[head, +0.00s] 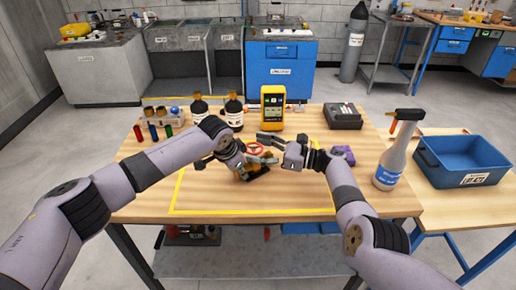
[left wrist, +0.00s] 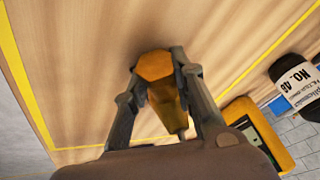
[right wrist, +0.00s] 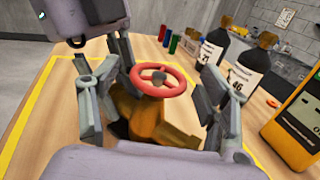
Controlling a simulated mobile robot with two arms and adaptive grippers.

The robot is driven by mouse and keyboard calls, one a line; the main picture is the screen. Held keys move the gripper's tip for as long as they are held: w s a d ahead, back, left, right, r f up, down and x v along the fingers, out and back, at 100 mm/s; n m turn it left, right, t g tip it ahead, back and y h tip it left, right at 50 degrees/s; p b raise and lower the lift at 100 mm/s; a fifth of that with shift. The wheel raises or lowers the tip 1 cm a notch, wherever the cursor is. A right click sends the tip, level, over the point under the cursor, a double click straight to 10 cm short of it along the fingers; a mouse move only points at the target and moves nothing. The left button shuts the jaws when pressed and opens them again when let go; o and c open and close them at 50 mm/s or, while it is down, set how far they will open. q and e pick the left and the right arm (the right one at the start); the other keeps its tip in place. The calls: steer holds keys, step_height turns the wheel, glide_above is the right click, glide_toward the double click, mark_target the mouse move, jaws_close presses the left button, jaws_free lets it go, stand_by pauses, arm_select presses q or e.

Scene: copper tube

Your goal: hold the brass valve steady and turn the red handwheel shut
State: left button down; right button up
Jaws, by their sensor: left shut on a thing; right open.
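The brass valve (right wrist: 140,118) stands on the wooden table with the red handwheel (right wrist: 160,82) on top of it. In the head view the red handwheel (head: 257,148) shows between my two grippers, and the valve is mostly hidden by my left gripper. My left gripper (left wrist: 164,75) is shut on the valve's brass body (left wrist: 160,68), with a finger on each side. My right gripper (right wrist: 160,105) is open, its fingers apart on either side of the handwheel, and no contact with the wheel can be made out.
Dark bottles (head: 233,112), a yellow meter (head: 272,105) and a dark box-shaped device (head: 343,116) stand along the table's back. A spray bottle (head: 393,160) stands at the right edge, near a blue bin (head: 460,157). Yellow tape (head: 250,211) marks the clear front area.

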steer(key=shift+a, duration=0.15)
steer(key=c, duration=1.2)
steer(key=shift+f+m+t+h, duration=0.2)
steer(key=shift+m+t+h, duration=0.1)
steer(key=shift+t, duration=0.3)
steer(key=shift+s+r+m+t+h, duration=0.15)
steer(key=shift+m+t+h, duration=0.65)
steer(key=shift+m+t, duration=0.6)
steer(key=o, duration=1.2)
